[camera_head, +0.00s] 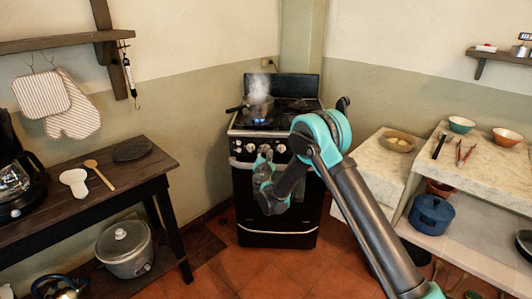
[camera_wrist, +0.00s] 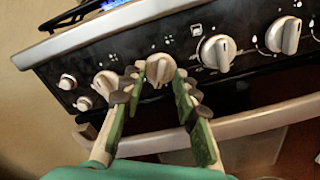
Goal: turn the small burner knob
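The stove (camera_head: 275,215) has a black front panel with a row of pale knobs. In the wrist view, my gripper (camera_wrist: 157,82) is open at the panel. A pale knob (camera_wrist: 160,70) shows between its fingertips; whether they touch it is unclear. Another knob (camera_wrist: 106,82) is just left of the left finger, partly covered by it. Two larger-looking knobs (camera_wrist: 216,52) (camera_wrist: 283,35) are to the right. I cannot tell from the markings which is the small burner knob. In the head view, my gripper (camera_head: 264,160) hides part of the panel.
A steaming pot (camera_head: 258,103) stands over a blue flame on the stove's left side. Two small buttons (camera_wrist: 67,82) are at the panel's left. The oven handle (camera_wrist: 250,122) runs below the knobs. A wooden table (camera_head: 95,200) is left; a stone counter (camera_head: 380,165) is right.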

